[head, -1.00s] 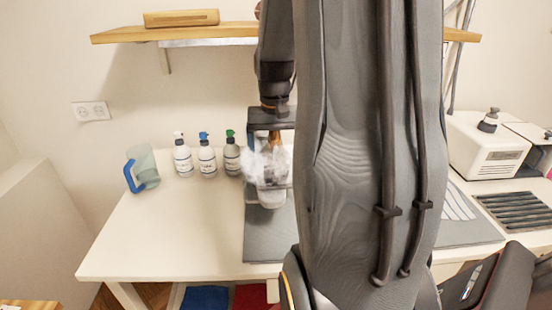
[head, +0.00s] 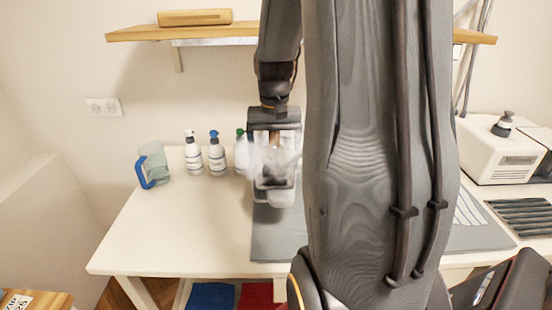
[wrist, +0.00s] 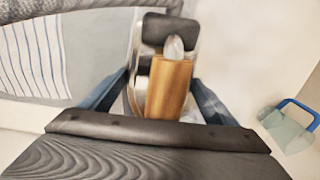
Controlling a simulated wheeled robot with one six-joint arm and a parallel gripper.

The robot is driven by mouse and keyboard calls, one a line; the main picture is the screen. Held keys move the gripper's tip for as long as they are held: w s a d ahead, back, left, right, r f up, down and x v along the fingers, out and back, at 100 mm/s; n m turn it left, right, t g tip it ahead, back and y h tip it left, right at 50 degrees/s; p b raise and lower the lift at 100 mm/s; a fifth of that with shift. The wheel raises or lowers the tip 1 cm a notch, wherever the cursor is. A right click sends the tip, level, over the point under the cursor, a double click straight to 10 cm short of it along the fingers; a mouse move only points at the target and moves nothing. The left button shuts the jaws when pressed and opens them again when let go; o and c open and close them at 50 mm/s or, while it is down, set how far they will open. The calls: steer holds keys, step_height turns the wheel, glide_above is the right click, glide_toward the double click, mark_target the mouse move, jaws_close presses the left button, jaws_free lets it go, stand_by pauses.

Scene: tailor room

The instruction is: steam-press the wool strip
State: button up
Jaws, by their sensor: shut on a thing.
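My gripper (wrist: 162,95) is shut on the wooden handle (wrist: 168,88) of a steam iron, which shows pale and partly veiled by steam in the head view (head: 278,197). The iron is over the left part of a grey pressing mat (head: 272,248); whether it touches the surface is unclear. White steam (head: 262,155) surrounds it. A pale patch with dark stripes lies on the mat to the right (head: 468,228) and at the left of the wrist view (wrist: 38,58). I cannot clearly make out a wool strip; my arm hides the middle of the mat.
A clear jug with a blue handle (head: 152,166) and several pump bottles (head: 217,160) stand at the back left. A white machine (head: 492,152) and a dark slatted rack (head: 522,216) are at the right. A shelf (head: 200,32) hangs above. The table's left front (head: 180,235) is bare.

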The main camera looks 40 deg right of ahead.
steer(key=shift+w+d+r, duration=0.1)
steer(key=shift+w+d, duration=0.85)
steer(key=shift+w, duration=0.25)
steer(key=shift+w+d+r, duration=0.1)
steer(key=shift+w+d, duration=0.8)
steer(key=shift+w, duration=0.3)
steer(key=shift+w+d, duration=0.1)
steer(key=shift+w, duration=0.05)
steer(key=shift+w+d+f, duration=0.1)
steer(key=shift+w+d, duration=0.75)
steer(key=shift+w, duration=0.25)
steer(key=shift+w+d, duration=0.8)
steer(key=shift+w, duration=0.25)
steer(key=shift+w, duration=0.1)
steer(key=shift+d+p, duration=0.15)
steer(key=shift+p, duration=0.15)
steer(key=shift+s+d+p, duration=0.35)
steer(key=shift+s+d, duration=0.6)
steer(key=shift+d, duration=0.1)
